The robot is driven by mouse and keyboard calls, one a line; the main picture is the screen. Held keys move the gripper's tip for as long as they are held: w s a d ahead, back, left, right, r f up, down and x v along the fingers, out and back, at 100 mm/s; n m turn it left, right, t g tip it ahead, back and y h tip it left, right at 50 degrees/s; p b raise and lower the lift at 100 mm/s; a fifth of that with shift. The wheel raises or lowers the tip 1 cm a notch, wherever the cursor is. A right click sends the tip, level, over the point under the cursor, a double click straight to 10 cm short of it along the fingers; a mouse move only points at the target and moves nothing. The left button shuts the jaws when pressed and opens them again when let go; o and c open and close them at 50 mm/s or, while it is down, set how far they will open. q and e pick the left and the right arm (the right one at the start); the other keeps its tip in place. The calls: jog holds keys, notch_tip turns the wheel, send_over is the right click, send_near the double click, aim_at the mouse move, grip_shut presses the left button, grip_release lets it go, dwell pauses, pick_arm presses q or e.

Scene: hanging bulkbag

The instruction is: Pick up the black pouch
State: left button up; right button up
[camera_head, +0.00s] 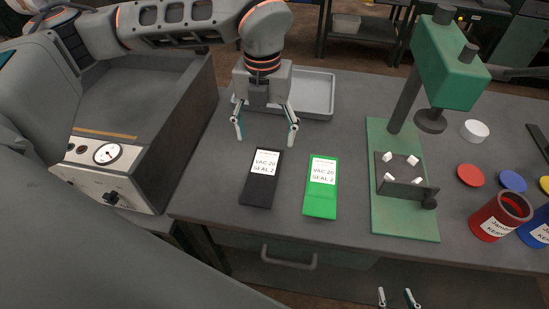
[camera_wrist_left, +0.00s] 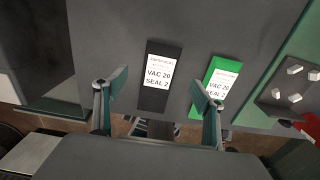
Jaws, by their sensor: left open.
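The black pouch (camera_head: 260,186) lies flat on the grey table, with a white label reading "VAC 20 SEAL 2". It also shows in the left wrist view (camera_wrist_left: 154,103), between and beyond the fingers. A green pouch (camera_head: 320,204) with a similar label lies just to its right. My left gripper (camera_head: 266,132) is open and empty, above the table on the far side of the black pouch and apart from it. In the left wrist view one finger overlaps the green pouch (camera_wrist_left: 218,75). My right gripper (camera_head: 397,298) shows only as two spread fingertips at the bottom edge, open and empty.
A grey tray (camera_head: 318,94) sits behind my left gripper. A green press (camera_head: 379,205) with small white pieces stands to the right, with red and blue cans beyond. A grey machine with a gauge (camera_head: 107,153) stands on the left. The table (camera_head: 215,190) is clear left of the black pouch.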

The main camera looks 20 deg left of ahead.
aim_at(267, 157)
pick_arm(q)
jog(key=shift+d+f, duration=0.1)
jog(key=shift+f, duration=3.7)
jog(key=c, duration=1.2)
